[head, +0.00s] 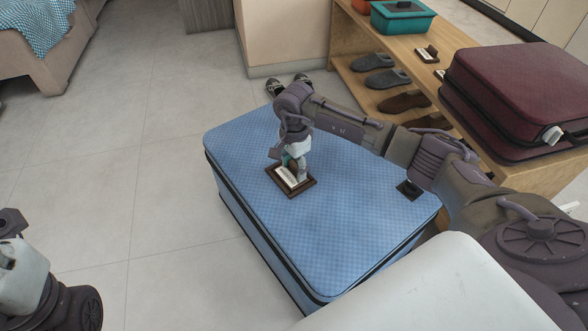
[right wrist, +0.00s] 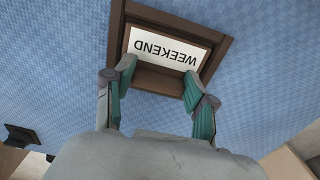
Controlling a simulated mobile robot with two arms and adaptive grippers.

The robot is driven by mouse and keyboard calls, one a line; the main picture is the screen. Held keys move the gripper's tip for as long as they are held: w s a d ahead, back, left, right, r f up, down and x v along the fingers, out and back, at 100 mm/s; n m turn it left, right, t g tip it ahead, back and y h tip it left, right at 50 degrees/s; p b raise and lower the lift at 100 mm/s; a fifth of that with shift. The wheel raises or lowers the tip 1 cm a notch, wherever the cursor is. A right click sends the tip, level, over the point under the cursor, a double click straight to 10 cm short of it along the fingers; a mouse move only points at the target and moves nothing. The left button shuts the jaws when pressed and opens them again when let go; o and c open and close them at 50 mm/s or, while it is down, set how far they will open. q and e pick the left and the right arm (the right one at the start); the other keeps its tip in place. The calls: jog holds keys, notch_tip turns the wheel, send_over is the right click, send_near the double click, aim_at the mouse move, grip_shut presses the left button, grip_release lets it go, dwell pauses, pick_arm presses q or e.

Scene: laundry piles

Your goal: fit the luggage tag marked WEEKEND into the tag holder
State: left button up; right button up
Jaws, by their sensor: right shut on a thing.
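The luggage tag (right wrist: 165,47) has a white face reading WEEKEND, upside down in the right wrist view. A dark brown frame, the tag holder (right wrist: 222,50), surrounds it on the blue suitcase. The tag holder (head: 306,184) also shows in the head view, on the suitcase's top. My right gripper (right wrist: 158,84) is shut on the tag's brown part, with a green-padded finger at each side. In the head view my right gripper (head: 294,165) covers part of the tag and holder. The tag lies within the frame's outline; I cannot tell whether it is fully seated.
The blue suitcase (head: 310,245) lies flat on the tiled floor. A small black piece (head: 409,189) sits near its right edge. A wooden bench (head: 455,40) at the right holds a maroon suitcase (head: 520,85), a teal box (head: 403,20) and shoes below.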

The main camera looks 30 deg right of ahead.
jog(key=shift+r, duration=0.1)
jog(key=o, duration=1)
